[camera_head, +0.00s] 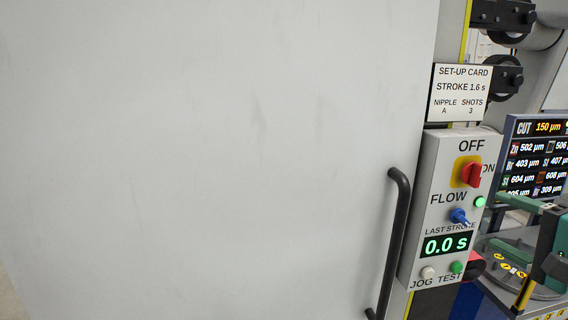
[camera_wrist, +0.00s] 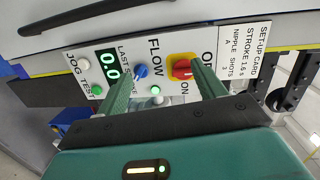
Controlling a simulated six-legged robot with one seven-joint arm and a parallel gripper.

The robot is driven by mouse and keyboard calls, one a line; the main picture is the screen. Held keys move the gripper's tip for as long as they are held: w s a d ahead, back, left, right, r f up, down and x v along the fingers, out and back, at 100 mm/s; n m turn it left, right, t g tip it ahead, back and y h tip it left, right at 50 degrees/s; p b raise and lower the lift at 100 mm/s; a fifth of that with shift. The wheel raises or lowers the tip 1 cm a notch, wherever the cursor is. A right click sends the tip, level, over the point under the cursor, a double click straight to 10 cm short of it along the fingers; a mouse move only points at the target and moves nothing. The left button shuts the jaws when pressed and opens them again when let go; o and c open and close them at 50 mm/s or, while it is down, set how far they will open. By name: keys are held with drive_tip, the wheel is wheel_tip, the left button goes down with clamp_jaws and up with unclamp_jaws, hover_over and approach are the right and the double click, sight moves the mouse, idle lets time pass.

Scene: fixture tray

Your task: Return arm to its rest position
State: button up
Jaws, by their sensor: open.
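My gripper (camera_head: 492,224) shows at the right edge of the head view, with teal body and two green fingers. In the wrist view my gripper (camera_wrist: 158,82) has its fingers spread apart, with nothing between them held. It faces the control panel (camera_head: 420,240), and the fingers overlap the panel in that view. A red rotary switch (camera_head: 471,175) on a yellow plate sits near the OFF and ON labels; its exact setting is hard to tell. The blue FLOW knob (camera_head: 458,216) is below it. Whether a finger touches the panel cannot be told.
A large pale door (camera_head: 220,160) with a dark handle (camera_head: 397,235) fills the left. The display reads 0.0 s (camera_head: 446,245). A set-up card (camera_head: 460,93) reads stroke 1.6 s, nipple A, shots 3. A screen (camera_head: 535,155) stands behind at right.

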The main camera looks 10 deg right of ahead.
drive_tip(key=w+a+f+n+g+y, duration=0.1)
drive_tip(key=a+f+n+g, duration=0.2)
drive_tip(key=a+f, duration=0.35)
drive_tip(key=w+a+f+n+g+y, duration=0.1)
drive_tip(key=a+f+n+g+y, duration=0.15)
drive_tip(key=a, duration=0.65)
drive_tip(key=s+a+f+n+g+h, duration=0.5)
drive_tip(key=s+a+f+n+h, duration=0.1)
drive_tip(key=a+f+n, duration=0.4)
drive_tip(key=shift+s+a, duration=0.15)
drive_tip(key=shift+a, duration=0.3)
